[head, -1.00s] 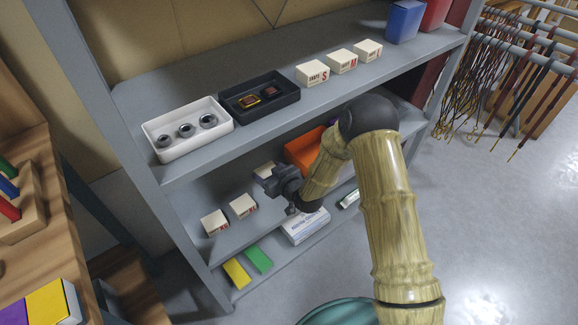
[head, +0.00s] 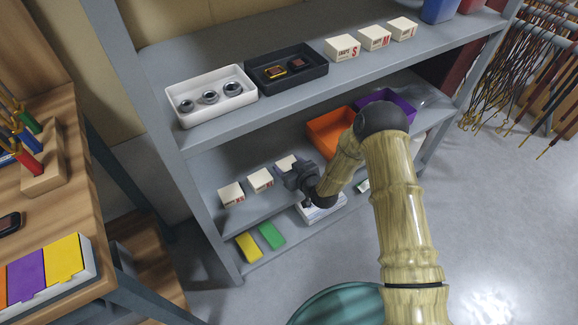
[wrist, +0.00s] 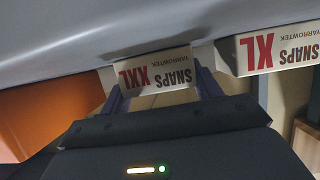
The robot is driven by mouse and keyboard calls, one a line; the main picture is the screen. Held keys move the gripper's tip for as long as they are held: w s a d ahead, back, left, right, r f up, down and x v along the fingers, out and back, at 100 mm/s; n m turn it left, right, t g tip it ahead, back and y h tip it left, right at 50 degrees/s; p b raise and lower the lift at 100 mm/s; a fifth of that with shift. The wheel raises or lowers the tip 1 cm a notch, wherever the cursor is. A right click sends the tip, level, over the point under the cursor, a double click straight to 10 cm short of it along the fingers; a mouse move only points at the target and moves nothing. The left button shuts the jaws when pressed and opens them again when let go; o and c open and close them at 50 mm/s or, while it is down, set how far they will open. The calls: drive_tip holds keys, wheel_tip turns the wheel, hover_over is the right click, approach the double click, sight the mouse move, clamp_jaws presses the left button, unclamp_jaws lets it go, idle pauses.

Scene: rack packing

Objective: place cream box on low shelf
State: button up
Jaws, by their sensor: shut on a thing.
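A cream box (wrist: 155,75) marked SNAPS XXL sits between the two fingers of my gripper (wrist: 160,86) in the wrist view, where the lettering is upside down. My gripper is shut on it. In the head view, my gripper (head: 296,174) is at the middle tier of the grey shelf unit (head: 190,160), and the cream box (head: 286,162) shows just behind it, partly hidden. The box appears at or very near the shelf surface; I cannot tell whether it bears on it. It is in line with two other cream boxes (head: 260,180) to its left.
The neighbouring SNAPS XL box (wrist: 280,50) is close beside, with a small gap. An orange bin (head: 327,130) and a purple bin (head: 390,100) stand to the right. The bottom tier holds a yellow box (head: 248,247), a green box (head: 272,235) and a white box (head: 322,210).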

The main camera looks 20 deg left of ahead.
drive_tip(key=shift+r, duration=0.1)
drive_tip(key=o, duration=1)
drive_tip(key=shift+r, duration=0.1)
drive_tip(key=p+v, duration=0.1)
drive_tip(key=v, duration=1.1)
drive_tip(key=shift+p, duration=0.3)
